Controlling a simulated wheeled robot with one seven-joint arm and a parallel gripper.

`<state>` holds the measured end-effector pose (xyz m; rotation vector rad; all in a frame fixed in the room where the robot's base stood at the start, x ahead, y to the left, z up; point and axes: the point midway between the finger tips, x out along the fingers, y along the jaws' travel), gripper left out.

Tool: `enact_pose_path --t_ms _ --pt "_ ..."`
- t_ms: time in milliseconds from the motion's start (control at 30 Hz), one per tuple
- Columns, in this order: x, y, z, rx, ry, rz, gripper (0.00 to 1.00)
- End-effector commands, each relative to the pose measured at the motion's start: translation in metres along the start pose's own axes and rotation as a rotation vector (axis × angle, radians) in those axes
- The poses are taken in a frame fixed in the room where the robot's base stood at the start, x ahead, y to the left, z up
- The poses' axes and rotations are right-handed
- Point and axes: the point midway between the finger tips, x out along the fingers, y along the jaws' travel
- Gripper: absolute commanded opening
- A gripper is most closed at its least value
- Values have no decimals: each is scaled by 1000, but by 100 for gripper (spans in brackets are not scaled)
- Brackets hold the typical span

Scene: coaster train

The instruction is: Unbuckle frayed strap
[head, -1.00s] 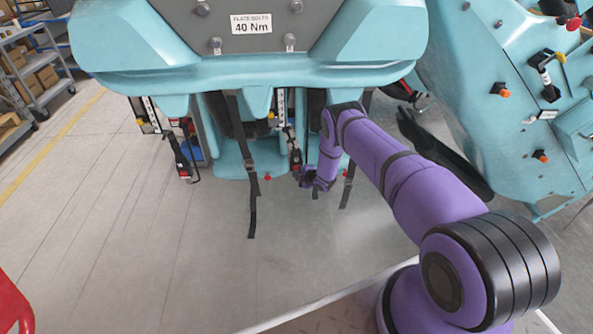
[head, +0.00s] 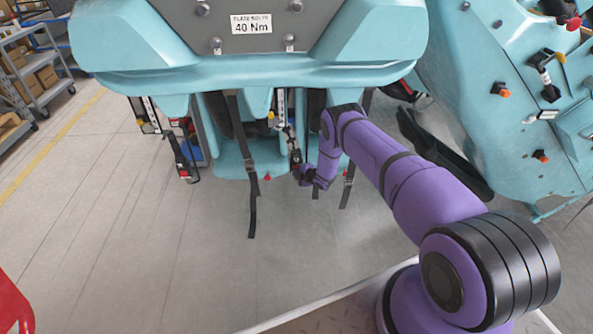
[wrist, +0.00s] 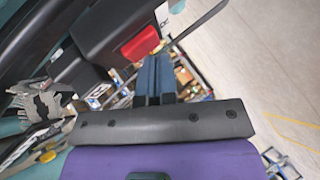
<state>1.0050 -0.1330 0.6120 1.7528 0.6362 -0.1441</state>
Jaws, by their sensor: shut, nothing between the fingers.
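In the wrist view, a black buckle with a red release button (wrist: 140,42) is close at the upper left. A grey, ragged-looking strap (wrist: 42,104) lies at the left beside the black buckle parts. My gripper (wrist: 155,68) has its blue fingers together and empty, just below and right of the red button. I cannot tell whether the fingers touch the buckle housing. In the head view my gripper (head: 299,170) is at the lower end of a hanging strap and buckle (head: 292,140), in front of the teal seats, and partly hides the buckle.
Two black straps (head: 251,190) (head: 346,187) hang near my gripper. Another buckle assembly (head: 184,160) hangs farther left. The teal seat row (head: 235,165) is behind. A teal car body (head: 510,130) stands at the right. The floor (head: 150,250) in front is clear.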

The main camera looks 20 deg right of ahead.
Motion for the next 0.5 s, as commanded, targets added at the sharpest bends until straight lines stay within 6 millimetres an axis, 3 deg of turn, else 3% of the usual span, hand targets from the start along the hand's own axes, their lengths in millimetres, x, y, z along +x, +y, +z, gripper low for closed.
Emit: enact_pose_path --t_ms 500 --pt "4 3 3 -1 0 1 0"
